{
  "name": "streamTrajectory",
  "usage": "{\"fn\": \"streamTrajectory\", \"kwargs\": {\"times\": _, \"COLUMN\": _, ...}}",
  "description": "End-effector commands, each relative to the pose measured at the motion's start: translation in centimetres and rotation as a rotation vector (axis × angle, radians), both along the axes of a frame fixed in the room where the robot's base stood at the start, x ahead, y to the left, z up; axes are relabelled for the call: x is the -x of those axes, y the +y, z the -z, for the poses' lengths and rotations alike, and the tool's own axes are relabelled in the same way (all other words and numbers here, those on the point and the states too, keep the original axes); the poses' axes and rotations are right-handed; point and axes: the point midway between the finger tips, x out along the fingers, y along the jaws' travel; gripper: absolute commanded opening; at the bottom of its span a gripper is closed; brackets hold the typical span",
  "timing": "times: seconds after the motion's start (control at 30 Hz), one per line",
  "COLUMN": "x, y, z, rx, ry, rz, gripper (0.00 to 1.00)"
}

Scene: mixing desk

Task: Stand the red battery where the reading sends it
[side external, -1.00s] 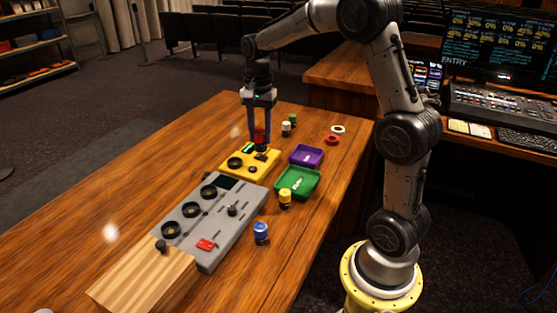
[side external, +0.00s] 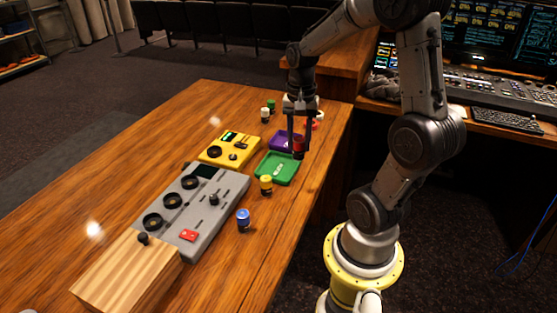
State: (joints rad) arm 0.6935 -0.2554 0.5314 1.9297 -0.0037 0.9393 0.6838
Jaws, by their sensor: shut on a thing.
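The red battery (side external: 299,141) is between the fingers of my gripper (side external: 299,150), which is shut on it. It shows over the right side of the trays, near where they meet; I cannot tell how high it is. The purple tray (side external: 275,143) is partly hidden behind my gripper. The green tray (side external: 264,175) lies in front of it, with a pale marking inside. The yellow meter box (side external: 214,157) has a small lit green display (side external: 230,136), too small to read, and a black dial.
A grey console (side external: 211,213) with black dials and a wooden block (side external: 125,275) stand at the front left. The table's left side is clear.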

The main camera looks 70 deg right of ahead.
Motion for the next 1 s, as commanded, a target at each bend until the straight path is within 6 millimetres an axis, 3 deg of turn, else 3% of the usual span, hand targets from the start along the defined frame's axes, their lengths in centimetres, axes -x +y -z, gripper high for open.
{"fn": "streamTrajectory", "kwargs": {"times": 0.27, "x": -4.9, "y": -4.0, "z": 2.9, "rx": -0.002, "ry": 0.002, "rz": -0.001, "gripper": 0.0}}
{"fn": "streamTrajectory", "kwargs": {"times": 0.4, "x": -6.4, "y": -5.3, "z": 5.5, "rx": -0.002, "ry": 0.002, "rz": -0.001, "gripper": 0.0}}
{"fn": "streamTrajectory", "kwargs": {"times": 0.53, "x": -7.5, "y": -6.2, "z": 7.2, "rx": -0.001, "ry": 0.001, "rz": -0.001, "gripper": 0.0}}
{"fn": "streamTrajectory", "kwargs": {"times": 0.8, "x": -8.4, "y": -6.9, "z": 8.6, "rx": 0.0, "ry": 0.0, "rz": -0.001, "gripper": 0.0}}
{"fn": "streamTrajectory", "kwargs": {"times": 1.0, "x": -8.4, "y": -6.9, "z": 11.2, "rx": -0.001, "ry": 0.001, "rz": -0.001, "gripper": 0.0}}
